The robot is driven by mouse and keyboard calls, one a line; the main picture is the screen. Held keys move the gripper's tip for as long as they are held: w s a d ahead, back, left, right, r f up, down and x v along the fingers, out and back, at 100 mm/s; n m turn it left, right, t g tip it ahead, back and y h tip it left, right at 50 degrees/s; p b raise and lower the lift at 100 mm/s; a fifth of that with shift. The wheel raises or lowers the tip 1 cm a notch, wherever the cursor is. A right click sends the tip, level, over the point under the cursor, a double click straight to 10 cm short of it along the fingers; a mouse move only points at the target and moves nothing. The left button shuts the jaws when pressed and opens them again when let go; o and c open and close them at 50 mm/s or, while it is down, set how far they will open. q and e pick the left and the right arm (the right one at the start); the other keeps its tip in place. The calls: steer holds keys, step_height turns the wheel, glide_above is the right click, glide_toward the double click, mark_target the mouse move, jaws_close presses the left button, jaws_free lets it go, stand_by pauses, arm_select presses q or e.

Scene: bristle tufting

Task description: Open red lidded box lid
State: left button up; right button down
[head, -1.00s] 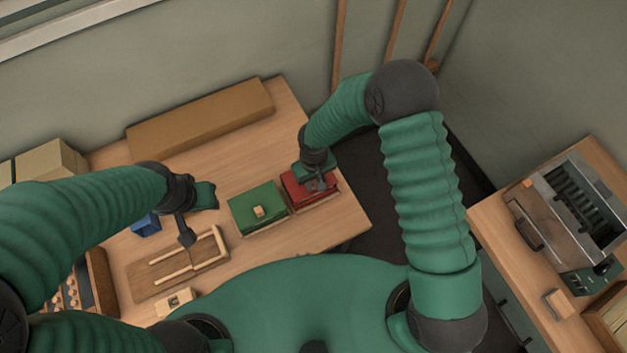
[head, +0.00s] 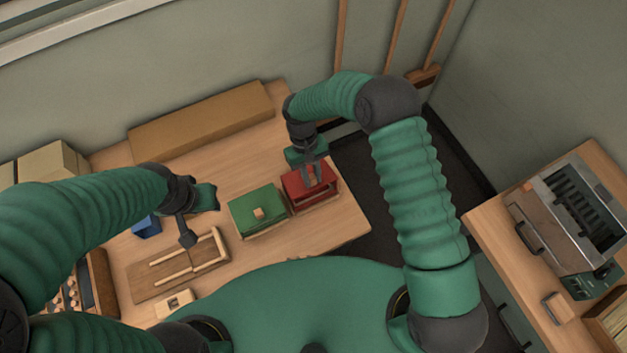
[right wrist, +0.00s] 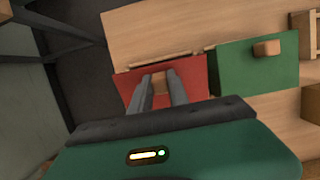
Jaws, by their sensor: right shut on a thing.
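The red lidded box (head: 322,201) stands near the right end of the workbench. Its red lid (head: 296,181) appears tilted or lifted a little, with a gap showing along the near side. My right gripper (head: 316,178) reaches down over the lid. In the right wrist view its two fingers (right wrist: 160,84) are shut on the small wooden knob (right wrist: 159,88) of the red lid (right wrist: 193,74). My left gripper (head: 187,237) hangs over the wooden fixture, away from the red box; its finger opening is too small to tell.
A green lidded box (head: 252,220) with a wooden knob stands just left of the red one. A wooden fixture (head: 150,285) lies at front left, a blue block (head: 146,226) behind it. A long brown box (head: 200,122) lies at the back. A machine (head: 565,215) stands on the right-hand bench.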

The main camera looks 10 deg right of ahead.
mark_target(311, 175)
steer(key=w+g+b, duration=0.1)
steer(key=b, duration=0.1)
steer(key=g+b, duration=0.1)
steer(key=b, duration=0.1)
steer(key=shift+w+a+r+h, duration=0.2)
steer(key=shift+w+a+h, duration=0.05)
steer(key=shift+w+h, duration=0.15)
steer(key=shift+w+a+r+g+b, duration=0.15)
steer(key=shift+r+g+b, duration=0.1)
steer(key=shift+g+b, duration=0.35)
steer(key=shift+w+r+b, duration=0.15)
steer(key=shift+r+b, duration=0.2)
steer(key=shift+b, duration=0.1)
